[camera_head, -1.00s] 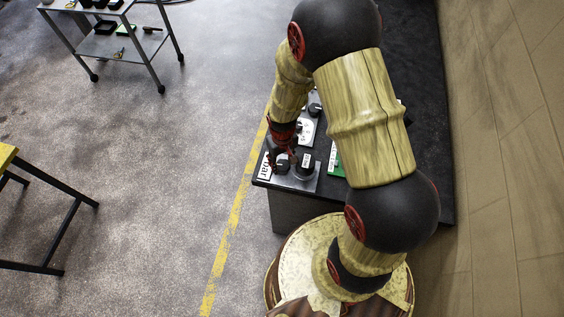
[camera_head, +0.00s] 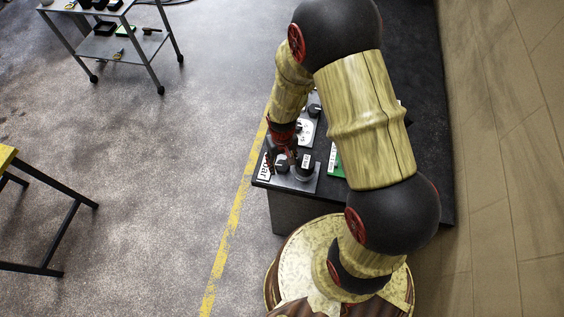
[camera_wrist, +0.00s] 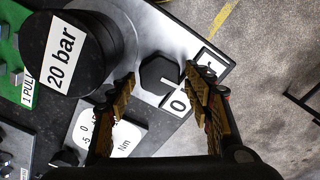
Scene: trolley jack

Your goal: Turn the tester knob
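A dark, faceted knob (camera_wrist: 158,74) sits on a grey plate in the wrist view, with white labels beside it, one reading "0". It is probably the tester knob. My gripper (camera_wrist: 160,79) is open, with one fingertip to each side of this knob and gaps on both sides. I cannot tell how deep the fingertips reach around it. In the head view my gripper (camera_head: 284,154) is over the near left corner of the bench, and the knob is mostly hidden or too small to make out.
A large black cylinder (camera_wrist: 72,58) labelled "20 bar" stands close left of the knob. A white "Nm" dial (camera_wrist: 118,132) and a green board (camera_wrist: 22,60) are nearby. The dark bench (camera_head: 430,150) runs along the wall. A trolley (camera_head: 105,45) and yellow-topped table (camera_head: 6,156) stand apart; floor between is clear.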

